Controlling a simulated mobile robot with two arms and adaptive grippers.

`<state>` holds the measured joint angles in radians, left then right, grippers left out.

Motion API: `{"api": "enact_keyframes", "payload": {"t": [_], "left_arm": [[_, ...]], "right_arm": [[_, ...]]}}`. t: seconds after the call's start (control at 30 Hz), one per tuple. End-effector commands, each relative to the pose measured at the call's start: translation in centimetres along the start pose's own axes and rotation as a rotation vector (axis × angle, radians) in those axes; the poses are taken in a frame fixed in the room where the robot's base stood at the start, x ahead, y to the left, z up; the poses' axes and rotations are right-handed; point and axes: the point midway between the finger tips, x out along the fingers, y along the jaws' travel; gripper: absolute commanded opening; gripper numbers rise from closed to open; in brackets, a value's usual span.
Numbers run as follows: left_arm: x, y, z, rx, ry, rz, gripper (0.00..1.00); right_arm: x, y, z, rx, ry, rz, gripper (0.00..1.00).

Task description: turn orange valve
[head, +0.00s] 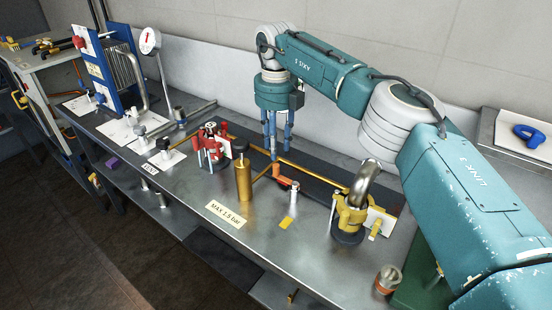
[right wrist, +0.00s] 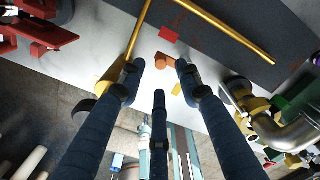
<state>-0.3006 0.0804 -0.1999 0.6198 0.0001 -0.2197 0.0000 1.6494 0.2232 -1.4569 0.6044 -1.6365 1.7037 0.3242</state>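The orange valve (head: 284,182) is a small orange handle on the brass pipework over the steel bench, in the middle of the head view. In the right wrist view an orange piece (right wrist: 162,62) shows just beyond the fingertips, roughly between them. My right gripper (head: 272,156) points down with its blue fingers just above and behind the valve. In the right wrist view (right wrist: 159,78) its three fingers are spread apart with nothing between them. I cannot tell whether any finger touches the pipe. My left gripper is not in view.
A brass cylinder (head: 243,180) stands left of the valve, with a red valve assembly (head: 212,145) behind it. A steel elbow pipe with a yellow clamp (head: 349,213) stands to the right. A "MAX 1.5 bar" label (head: 226,214) lies at the bench's front, where the surface is mostly clear.

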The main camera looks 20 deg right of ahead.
Motion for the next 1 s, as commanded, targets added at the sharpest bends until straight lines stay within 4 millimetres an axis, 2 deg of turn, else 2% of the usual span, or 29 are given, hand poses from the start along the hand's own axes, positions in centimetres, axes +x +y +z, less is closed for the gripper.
{"api": "enact_keyframes", "payload": {"t": [0.1, 0.3, 0.7, 0.77, 1.0], "left_arm": [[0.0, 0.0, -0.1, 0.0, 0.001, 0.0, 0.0], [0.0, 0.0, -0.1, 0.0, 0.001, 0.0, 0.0], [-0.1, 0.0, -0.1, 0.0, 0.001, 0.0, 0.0], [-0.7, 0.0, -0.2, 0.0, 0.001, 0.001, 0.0], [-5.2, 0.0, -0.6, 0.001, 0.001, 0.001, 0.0]], "right_arm": [[-2.4, 0.1, 0.1, 0.0, -0.002, 0.0, 0.34], [-4.5, 0.0, 0.1, 0.0, -0.001, 0.0, 0.34], [-5.0, 0.0, 0.1, 0.0, 0.0, 0.0, 0.34], [-5.6, 0.0, 0.1, 0.0, -0.001, 0.0, 0.34], [-10.1, 0.0, 0.1, 0.0, -0.001, 0.0, 0.34]]}}
